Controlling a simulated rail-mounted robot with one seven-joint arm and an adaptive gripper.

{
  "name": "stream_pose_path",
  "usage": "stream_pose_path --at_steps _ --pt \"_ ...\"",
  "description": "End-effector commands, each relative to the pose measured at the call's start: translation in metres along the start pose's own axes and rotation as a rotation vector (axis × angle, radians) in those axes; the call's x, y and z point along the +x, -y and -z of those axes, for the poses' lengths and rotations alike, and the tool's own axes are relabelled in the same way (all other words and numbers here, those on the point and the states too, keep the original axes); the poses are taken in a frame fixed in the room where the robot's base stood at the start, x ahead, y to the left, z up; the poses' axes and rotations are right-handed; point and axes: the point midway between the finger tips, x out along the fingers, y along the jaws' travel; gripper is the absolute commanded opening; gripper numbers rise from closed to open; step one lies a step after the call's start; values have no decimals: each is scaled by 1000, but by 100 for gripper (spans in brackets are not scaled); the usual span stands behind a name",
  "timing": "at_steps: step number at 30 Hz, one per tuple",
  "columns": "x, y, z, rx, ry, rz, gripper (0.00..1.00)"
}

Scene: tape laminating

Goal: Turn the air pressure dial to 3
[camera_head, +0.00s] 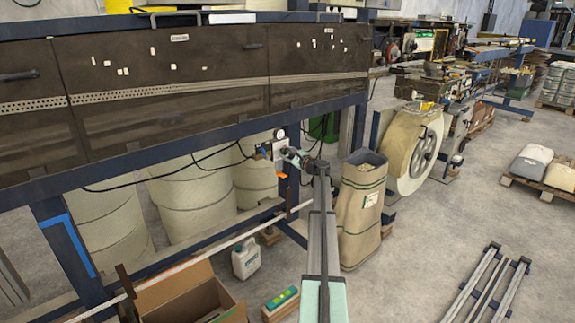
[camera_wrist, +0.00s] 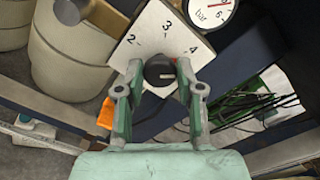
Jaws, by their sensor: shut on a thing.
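The air pressure dial (camera_wrist: 159,72) is a dark round knob on a white plate (camera_wrist: 150,27). The plate is marked 2, 3 and 4 and looks tilted in the wrist view. My gripper (camera_wrist: 159,67) is shut on the dial, with one finger on each side. A small light mark shows toward the right side of the knob; I cannot tell exactly which number it lines up with. A round pressure gauge (camera_wrist: 209,12), marked bar, sits beside the plate, partly cut off. In the head view my gripper (camera_head: 291,156) is at the white plate (camera_head: 281,147), and the dial is hidden.
Large pale drums (camera_head: 185,195) stand behind the blue frame. A tan sack (camera_head: 361,215) stands right of my arm. A cardboard box (camera_head: 185,297) and a white jug (camera_head: 246,259) are on the floor at lower left. Dark cables hang near the plate.

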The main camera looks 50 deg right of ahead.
Motion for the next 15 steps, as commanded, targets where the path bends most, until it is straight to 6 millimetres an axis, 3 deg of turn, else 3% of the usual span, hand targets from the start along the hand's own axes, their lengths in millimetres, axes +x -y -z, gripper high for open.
stream_pose_path --at_steps 15 --pt "2 -6 5 -492 2 3 2"
